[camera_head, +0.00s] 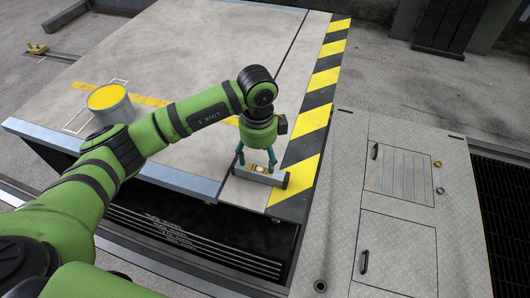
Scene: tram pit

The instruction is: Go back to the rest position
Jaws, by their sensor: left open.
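My left arm comes in from the left and reaches over the near right corner of the pale platform. My left gripper (257,165) points down there with its two teal fingers spread apart. Just below it, close to the platform's front edge, is a small grey bar-shaped part (274,180) with a small yellowish detail in its middle. The fingertips are close to this part; I cannot tell whether they touch it. My right gripper is out of view.
The pale platform (205,60) has a yellow-and-black striped edge (315,97) on its right. A grey can with a yellow top (110,103) stands on its left side. A metal tread-plate cover (395,215) with hatches lies at the right. Dark gaps show below the platform's front edge.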

